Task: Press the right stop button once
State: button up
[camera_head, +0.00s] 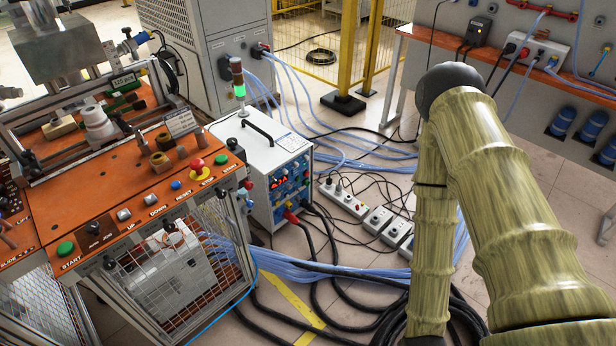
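The machine's sloped orange control panel (140,190) is on the left. Near its right end is a red mushroom-shaped button (197,164) on a yellow base, the only clearly red stop-type button I see on the panel top. A green button (221,160) is just to its right, and a blue button (176,185) is to its left. My arm is on the right side, bent at the elbow, well apart from the panel. My gripper is out of view below the bottom edge.
A white power unit (270,165) with a green-lit signal lamp (238,88) stands right of the panel. Power strips (345,200) and many cables cover the floor between the machine and my arm. A workbench (550,80) is at the back right. Air above the panel's right end looks clear.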

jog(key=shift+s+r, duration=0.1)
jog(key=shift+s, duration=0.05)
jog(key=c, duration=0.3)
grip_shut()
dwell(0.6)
